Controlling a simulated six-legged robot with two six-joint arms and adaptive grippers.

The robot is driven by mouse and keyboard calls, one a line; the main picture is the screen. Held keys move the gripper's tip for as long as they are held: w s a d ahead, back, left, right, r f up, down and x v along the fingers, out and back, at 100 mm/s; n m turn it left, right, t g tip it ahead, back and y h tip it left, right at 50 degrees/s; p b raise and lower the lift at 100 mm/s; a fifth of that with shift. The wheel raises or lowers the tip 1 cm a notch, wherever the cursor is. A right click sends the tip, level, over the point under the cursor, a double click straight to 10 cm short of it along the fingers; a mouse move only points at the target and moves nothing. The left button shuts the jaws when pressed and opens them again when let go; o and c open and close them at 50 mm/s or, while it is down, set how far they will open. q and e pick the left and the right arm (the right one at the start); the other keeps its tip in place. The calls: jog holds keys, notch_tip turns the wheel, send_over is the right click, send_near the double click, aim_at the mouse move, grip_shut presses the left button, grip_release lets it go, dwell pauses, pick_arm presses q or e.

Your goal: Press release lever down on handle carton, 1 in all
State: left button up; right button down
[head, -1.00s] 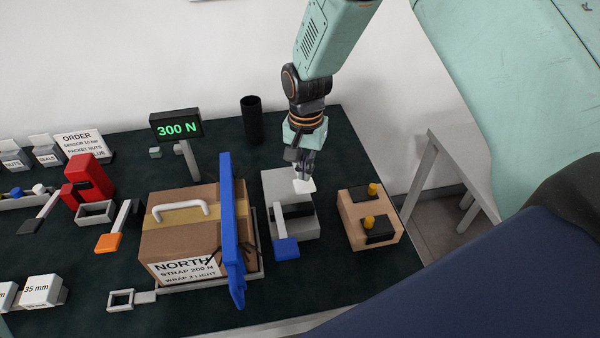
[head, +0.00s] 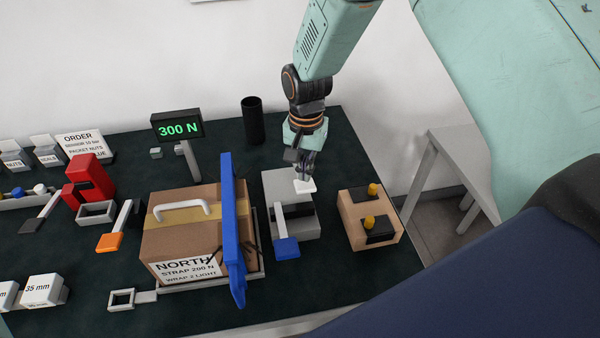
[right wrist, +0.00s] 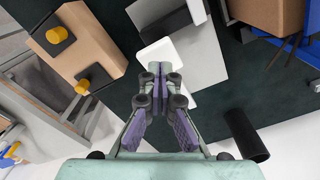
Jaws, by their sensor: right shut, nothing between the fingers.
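My right gripper (head: 306,175) is shut and empty, pointing down at the paddle. In the right wrist view the fingertips (right wrist: 160,69) overlap the paddle's edge (right wrist: 158,52); I cannot tell whether they touch. My left gripper is not in view.
A display (head: 177,126) reads 300 N. A black cylinder (head: 252,120) stands behind. A tan box with yellow knobs (head: 360,222) stands right of the grey unit. A red device (head: 88,180) and an orange-ended lever (head: 110,242) are left of the carton.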

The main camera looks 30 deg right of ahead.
aim_at(305, 184)
jog(key=shift+f+b, duration=0.3)
jog(key=shift+f, duration=0.45)
jog(key=shift+w+f, duration=0.15)
jog(key=shift+f, duration=0.5)
jog(key=shift+s+f+b, duration=0.2)
jog(key=shift+f+b, duration=0.65)
jog(key=shift+f, duration=0.15)
jog(key=shift+f+b, duration=0.3)
jog(key=shift+f, duration=0.35)
jog(key=shift+w+r+p, duration=0.15)
jog(key=shift+r+p, duration=1.65)
jog(key=shift+r, duration=0.2)
notch_tip(305, 184, up, 2)
jog(key=shift+r+p, duration=0.25)
jog(key=shift+p, duration=0.8)
jog(key=shift+f, duration=0.1)
